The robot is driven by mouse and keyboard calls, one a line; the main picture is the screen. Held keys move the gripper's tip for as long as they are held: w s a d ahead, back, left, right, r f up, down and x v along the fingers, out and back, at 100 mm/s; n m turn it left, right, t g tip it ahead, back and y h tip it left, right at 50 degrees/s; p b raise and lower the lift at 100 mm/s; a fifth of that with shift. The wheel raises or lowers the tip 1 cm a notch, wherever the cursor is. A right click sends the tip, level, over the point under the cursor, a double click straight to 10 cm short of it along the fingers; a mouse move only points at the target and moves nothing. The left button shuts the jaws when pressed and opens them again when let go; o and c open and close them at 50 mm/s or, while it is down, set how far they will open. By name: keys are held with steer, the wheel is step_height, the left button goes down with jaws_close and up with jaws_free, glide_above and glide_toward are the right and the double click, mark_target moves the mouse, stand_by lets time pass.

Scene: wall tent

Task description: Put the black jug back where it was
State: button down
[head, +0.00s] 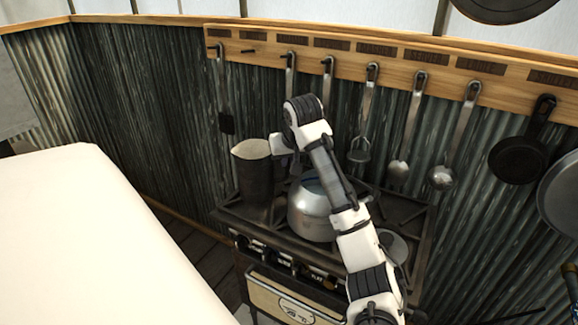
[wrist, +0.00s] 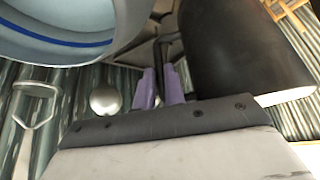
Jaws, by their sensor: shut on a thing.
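The black jug (head: 253,178), dark-sided with a pale inside, is upright at the left end of the stove top. I cannot tell whether its base touches the stove. In the wrist view the jug's dark side (wrist: 235,45) fills the upper right. My gripper (wrist: 160,88) has its two purple fingers shut on a thin dark part between them, the jug's handle, on the jug's right side in the head view. The fingers are hardly visible in the head view.
A silver kettle (head: 312,210) stands close right of the jug, and its blue-lined round form (wrist: 60,35) is near my fingers. The stove (head: 300,258) has knobs in front. Utensils and pans hang from a wooden rail (head: 395,65) behind. A pale surface (head: 90,230) lies left.

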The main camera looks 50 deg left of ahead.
step_height(320, 180, down, 2)
steer(key=shift+f, duration=0.2)
steer(key=c, duration=1.5)
jaws_free()
steer(key=shift+f, duration=0.1)
